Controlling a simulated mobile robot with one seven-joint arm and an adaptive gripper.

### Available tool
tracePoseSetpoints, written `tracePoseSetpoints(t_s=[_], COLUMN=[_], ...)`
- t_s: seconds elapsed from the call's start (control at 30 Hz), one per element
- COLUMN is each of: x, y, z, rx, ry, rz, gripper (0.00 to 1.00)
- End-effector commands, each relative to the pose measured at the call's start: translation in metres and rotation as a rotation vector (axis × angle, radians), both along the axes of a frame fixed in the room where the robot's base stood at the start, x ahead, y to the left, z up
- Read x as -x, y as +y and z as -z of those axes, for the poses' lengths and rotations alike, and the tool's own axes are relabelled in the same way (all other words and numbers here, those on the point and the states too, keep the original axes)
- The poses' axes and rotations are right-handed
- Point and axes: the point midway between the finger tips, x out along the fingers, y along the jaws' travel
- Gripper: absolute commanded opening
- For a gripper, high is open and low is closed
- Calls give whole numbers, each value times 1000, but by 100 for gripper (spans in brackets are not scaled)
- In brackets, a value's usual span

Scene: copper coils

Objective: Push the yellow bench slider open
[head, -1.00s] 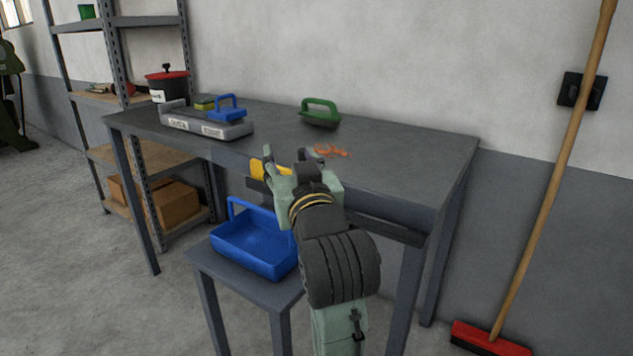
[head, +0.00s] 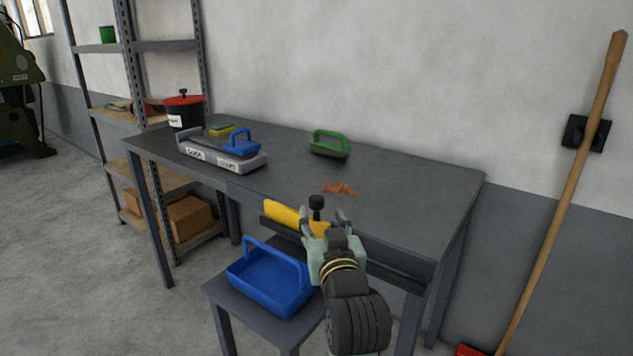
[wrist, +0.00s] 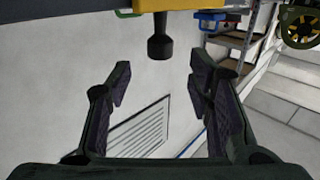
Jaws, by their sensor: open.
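The yellow slider (head: 284,216) sits along the front edge of the grey workbench (head: 400,195), with a black knob (head: 317,203) near its right end. In the wrist view the yellow slider (wrist: 180,5) shows at the top edge, and its black knob (wrist: 159,42) hangs from it. My gripper (head: 326,222) is open and empty, at the bench's front edge beside the knob. In the wrist view my gripper (wrist: 160,80) has its fingers spread to either side, with the knob between and beyond their tips. I cannot tell whether any finger touches the slider.
A blue basket (head: 268,285) stands on a low stool below the slider. Copper coils (head: 341,188) and a green-handled brush (head: 330,145) lie on the bench. A grey fixture (head: 221,155) and a red-lidded pot (head: 185,110) stand at its left. A broom (head: 570,190) leans right.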

Motion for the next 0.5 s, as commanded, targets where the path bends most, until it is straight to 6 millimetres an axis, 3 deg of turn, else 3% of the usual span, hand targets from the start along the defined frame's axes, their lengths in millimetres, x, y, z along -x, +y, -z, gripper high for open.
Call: tracePoseSetpoints(t_s=[0.2, 0.5], x=[-47, -77], y=[8, 13], z=[-1, 0], rx=[0, 1], ry=[1, 0], rz=[-2, -1], gripper=[47, 47])
